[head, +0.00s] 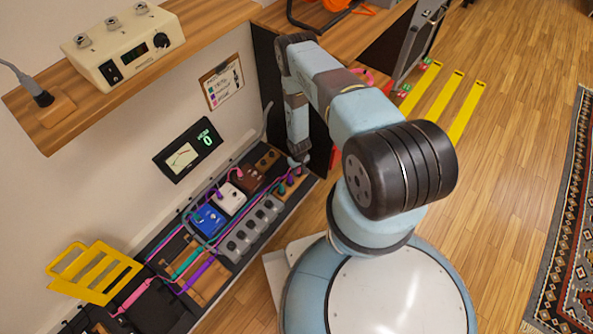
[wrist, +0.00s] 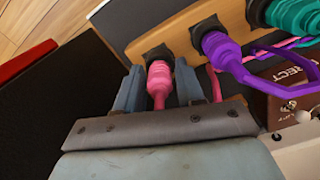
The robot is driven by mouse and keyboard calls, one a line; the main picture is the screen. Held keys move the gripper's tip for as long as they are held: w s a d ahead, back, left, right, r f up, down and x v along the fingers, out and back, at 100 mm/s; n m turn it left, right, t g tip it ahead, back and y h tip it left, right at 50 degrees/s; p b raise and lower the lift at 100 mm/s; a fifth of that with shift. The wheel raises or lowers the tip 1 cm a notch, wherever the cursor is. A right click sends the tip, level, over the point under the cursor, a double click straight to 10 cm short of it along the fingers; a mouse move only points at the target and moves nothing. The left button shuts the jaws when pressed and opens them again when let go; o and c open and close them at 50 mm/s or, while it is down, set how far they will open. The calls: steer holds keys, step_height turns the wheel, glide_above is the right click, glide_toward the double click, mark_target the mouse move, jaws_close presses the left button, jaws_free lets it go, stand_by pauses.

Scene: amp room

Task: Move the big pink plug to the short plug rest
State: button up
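In the wrist view, a pink plug (wrist: 159,78) sits in a black socket on a wooden block (wrist: 180,33). My gripper (wrist: 157,85) has one finger on each side of it, with narrow gaps showing. A long pink plug (head: 134,295) lies at the near left. I cannot tell which pink plug is the big one, or which holder is the short plug rest.
Purple (wrist: 220,48) and teal (wrist: 290,14) plugs sit beside the gripped area in the wrist view. The pedalboard holds a blue pedal (head: 208,220), a white pedal (head: 231,198) and several cables. A dark panel (head: 266,70) stands close to my arm.

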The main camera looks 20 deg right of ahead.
steer(key=o, duration=0.3)
step_height(320, 180, up, 14)
steer(key=shift+f, duration=0.15)
stand_by(0.7)
stand_by(0.5)
